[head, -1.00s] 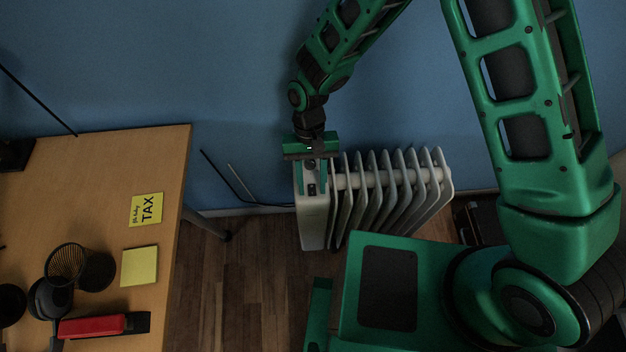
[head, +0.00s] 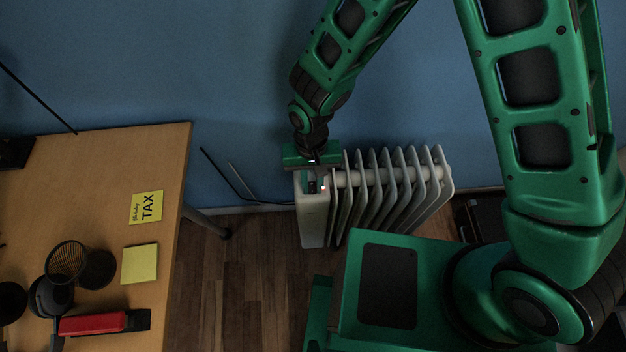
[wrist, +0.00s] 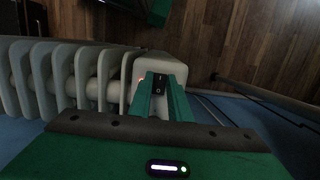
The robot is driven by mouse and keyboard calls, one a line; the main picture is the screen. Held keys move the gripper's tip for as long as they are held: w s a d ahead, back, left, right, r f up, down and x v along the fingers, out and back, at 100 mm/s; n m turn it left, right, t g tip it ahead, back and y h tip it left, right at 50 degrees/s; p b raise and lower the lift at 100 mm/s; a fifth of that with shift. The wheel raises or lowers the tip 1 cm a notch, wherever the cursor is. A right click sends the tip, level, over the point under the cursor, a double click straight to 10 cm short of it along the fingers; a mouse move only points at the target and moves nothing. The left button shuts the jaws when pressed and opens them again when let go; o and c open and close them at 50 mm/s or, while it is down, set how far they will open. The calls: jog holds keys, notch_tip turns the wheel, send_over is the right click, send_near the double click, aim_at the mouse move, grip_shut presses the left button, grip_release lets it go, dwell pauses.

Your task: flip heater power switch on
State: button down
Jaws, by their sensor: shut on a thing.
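The heater (head: 313,222) is a pale oil radiator with several fins, standing on the floor against the blue wall. Its black rocker switch (head: 312,187) is on the top of the end panel and also shows in the wrist view (wrist: 159,83), with a small orange glow (wrist: 141,81) beside it. My gripper (head: 312,175) is down at the panel, its green fingers on either side of the switch area in the wrist view (wrist: 160,92). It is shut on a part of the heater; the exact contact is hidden. I cannot tell the rocker's position.
A wooden desk (head: 95,185) with a red stapler (head: 92,324), yellow notes (head: 140,263) and mesh cups (head: 66,262) stands at the left. Dark cables (head: 232,180) run by the wall. Bare floor (head: 240,285) lies between desk and heater.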

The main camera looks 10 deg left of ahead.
aim_at(312, 184)
jog(key=shift+d, duration=0.1)
jog(key=c, duration=1.6)
grip_release()
jog(key=shift+c, duration=0.2)
notch_tip(312, 184, up, 11)
jog(key=w, duration=0.1)
jog(key=shift+w+a+f, duration=0.2)
jog(key=shift+w, duration=0.1)
